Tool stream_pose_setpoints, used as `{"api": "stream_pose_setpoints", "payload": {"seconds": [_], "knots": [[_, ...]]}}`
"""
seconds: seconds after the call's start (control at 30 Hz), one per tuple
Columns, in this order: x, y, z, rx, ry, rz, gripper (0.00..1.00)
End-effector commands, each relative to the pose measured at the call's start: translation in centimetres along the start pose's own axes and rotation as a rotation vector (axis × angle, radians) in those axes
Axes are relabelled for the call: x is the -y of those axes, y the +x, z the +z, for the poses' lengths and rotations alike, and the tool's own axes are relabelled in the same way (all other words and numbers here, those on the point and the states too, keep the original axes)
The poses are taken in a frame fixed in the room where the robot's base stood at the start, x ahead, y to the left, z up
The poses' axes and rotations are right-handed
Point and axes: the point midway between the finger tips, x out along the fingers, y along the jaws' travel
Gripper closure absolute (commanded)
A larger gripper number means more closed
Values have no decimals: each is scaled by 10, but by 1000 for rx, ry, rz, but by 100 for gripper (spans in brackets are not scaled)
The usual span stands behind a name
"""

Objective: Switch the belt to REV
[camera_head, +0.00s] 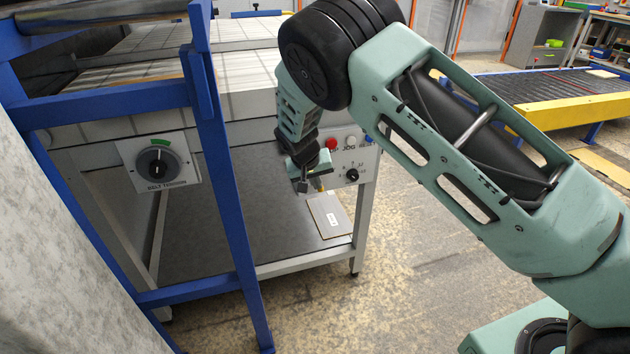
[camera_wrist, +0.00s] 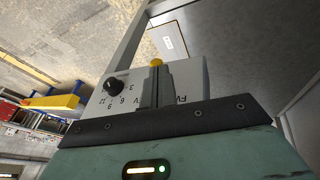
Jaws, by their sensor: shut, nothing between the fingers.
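A pale control panel (camera_head: 343,158) is on the front of the conveyor frame in the head view, with a red button (camera_head: 331,143), a blue button (camera_head: 369,139), JOG lettering and a black knob (camera_head: 351,175). My gripper (camera_head: 303,184) is shut and empty in front of the panel's left part, covering it. In the wrist view the shut fingers (camera_wrist: 157,72) overlap the panel (camera_wrist: 190,78). A yellow part (camera_wrist: 156,62) shows just beyond their tips; I cannot tell whether they touch. The black knob (camera_wrist: 114,86) sits beside numbers. The REV marking and switch position cannot be made out.
A dial marked BELT TENSION (camera_head: 157,163) is at the left. A blue frame post (camera_head: 225,190) stands between it and my gripper. A board with a white label (camera_head: 328,215) lies on the lower shelf. Another conveyor (camera_head: 560,90) is at the back right.

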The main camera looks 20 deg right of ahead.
Motion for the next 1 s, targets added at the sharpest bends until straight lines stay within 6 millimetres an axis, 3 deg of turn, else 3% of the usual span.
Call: {"api": "stream_pose_setpoints", "payload": {"seconds": [0.6,1.0], "knots": [[-20,3,5,-87,-317,-109,100],[-26,6,5,-87,-317,-108,100]]}}
